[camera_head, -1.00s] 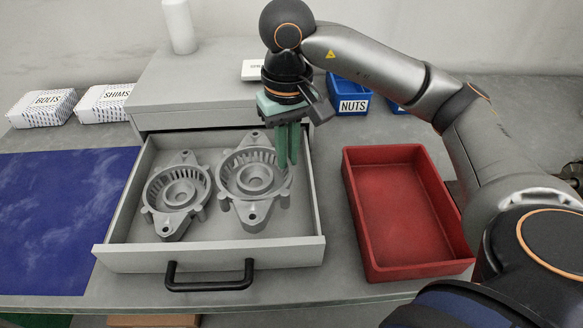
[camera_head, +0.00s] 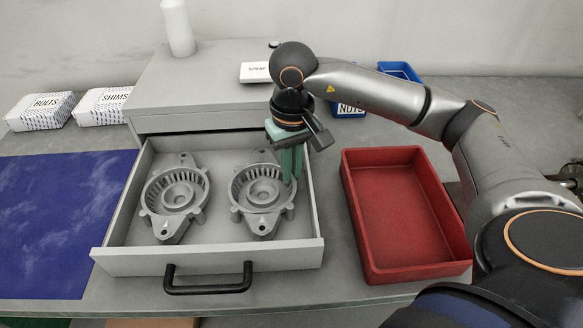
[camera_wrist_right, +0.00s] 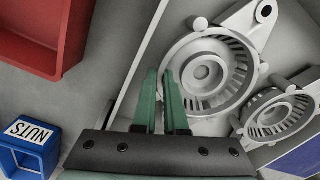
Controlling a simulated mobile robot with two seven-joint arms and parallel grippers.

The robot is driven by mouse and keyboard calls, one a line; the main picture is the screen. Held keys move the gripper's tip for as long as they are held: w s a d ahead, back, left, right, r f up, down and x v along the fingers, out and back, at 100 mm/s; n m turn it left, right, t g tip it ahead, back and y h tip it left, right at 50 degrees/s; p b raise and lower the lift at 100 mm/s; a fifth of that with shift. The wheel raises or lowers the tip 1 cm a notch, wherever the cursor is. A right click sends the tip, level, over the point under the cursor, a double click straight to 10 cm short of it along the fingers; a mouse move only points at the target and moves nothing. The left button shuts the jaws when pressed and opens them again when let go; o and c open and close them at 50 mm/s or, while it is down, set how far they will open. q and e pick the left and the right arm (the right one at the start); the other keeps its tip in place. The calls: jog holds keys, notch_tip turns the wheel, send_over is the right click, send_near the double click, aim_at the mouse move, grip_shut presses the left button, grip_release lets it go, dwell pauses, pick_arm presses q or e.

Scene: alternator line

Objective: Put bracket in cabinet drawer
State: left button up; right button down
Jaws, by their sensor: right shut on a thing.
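Two grey metal brackets, round with slotted rims and lugs, are in the open grey cabinet drawer (camera_head: 215,258). One bracket (camera_head: 176,196) is on the left and the other bracket (camera_head: 262,198) on the right; both also show in the right wrist view, the held one (camera_wrist_right: 207,75) nearer and the other (camera_wrist_right: 272,117) at right. My right gripper (camera_head: 291,182) points down with its green fingers shut on the right-hand rim of the right bracket. Whether that bracket touches the drawer floor is hard to tell. My left gripper is out of view.
A red tray (camera_head: 405,270) stands right of the drawer. The grey cabinet top (camera_head: 200,90) is behind it, with a white bottle (camera_head: 177,28) and a small white box (camera_head: 255,72). A blue NUTS bin (camera_head: 347,110) is behind my right gripper. A blue mat (camera_head: 55,225) lies left.

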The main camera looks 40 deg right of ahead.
jog(key=c, duration=1)
grip_release()
jog(key=shift+r+p, duration=0.15)
jog(key=shift+p, duration=0.15)
jog(key=shift+r, duration=0.25)
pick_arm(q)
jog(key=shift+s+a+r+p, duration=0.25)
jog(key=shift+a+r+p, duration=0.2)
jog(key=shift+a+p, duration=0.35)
pick_arm(e)
jog(key=shift+r, duration=5.75)
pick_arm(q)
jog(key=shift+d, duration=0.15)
pick_arm(e)
jog(key=shift+d, duration=0.1)
